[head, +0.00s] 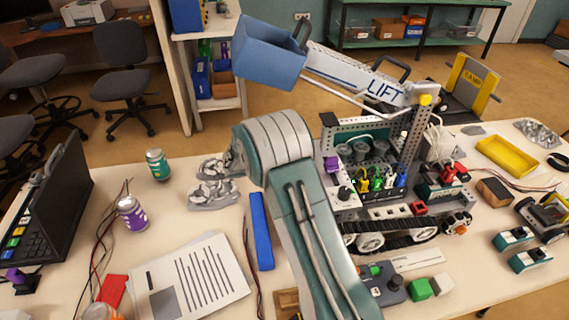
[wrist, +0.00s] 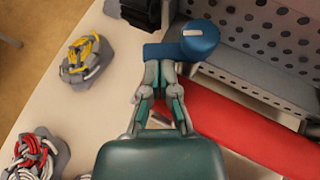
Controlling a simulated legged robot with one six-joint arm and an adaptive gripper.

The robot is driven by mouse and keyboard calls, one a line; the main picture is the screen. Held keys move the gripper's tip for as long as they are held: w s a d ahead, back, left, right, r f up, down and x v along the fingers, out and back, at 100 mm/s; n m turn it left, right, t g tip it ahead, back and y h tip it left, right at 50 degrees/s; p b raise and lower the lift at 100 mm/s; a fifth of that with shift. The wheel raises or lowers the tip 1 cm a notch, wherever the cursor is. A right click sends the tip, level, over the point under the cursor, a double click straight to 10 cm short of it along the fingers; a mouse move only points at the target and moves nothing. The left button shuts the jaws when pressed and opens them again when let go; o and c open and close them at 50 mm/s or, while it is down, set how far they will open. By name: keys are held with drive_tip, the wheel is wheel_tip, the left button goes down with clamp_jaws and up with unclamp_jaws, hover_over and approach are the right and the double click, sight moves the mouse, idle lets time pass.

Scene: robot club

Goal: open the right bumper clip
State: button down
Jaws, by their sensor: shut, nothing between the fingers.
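In the wrist view, a blue clip (wrist: 199,40) with a round knob and a short arm to the left sits at the corner of a grey perforated plate (wrist: 260,45). A red bumper bar (wrist: 245,125) runs below the plate to the lower right. My gripper (wrist: 160,70) is shut and empty, its fingertips at the clip's short arm; I cannot tell whether they touch it. In the head view, the robot marked LIFT (head: 385,90) stands on the table. My arm hides my gripper and the clip there.
In the wrist view, cable bundles, one yellow (wrist: 80,55) and one red and white (wrist: 35,155), lie left of my gripper. In the head view, a blue bar (head: 261,230), printed sheets (head: 200,280) and a purple can (head: 132,213) lie left of my arm.

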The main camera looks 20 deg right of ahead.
drive_tip(key=shift+w+d+m+g, duration=0.1)
drive_tip(key=shift+w+m+g, duration=0.1)
drive_tip(key=shift+m+g, duration=0.45)
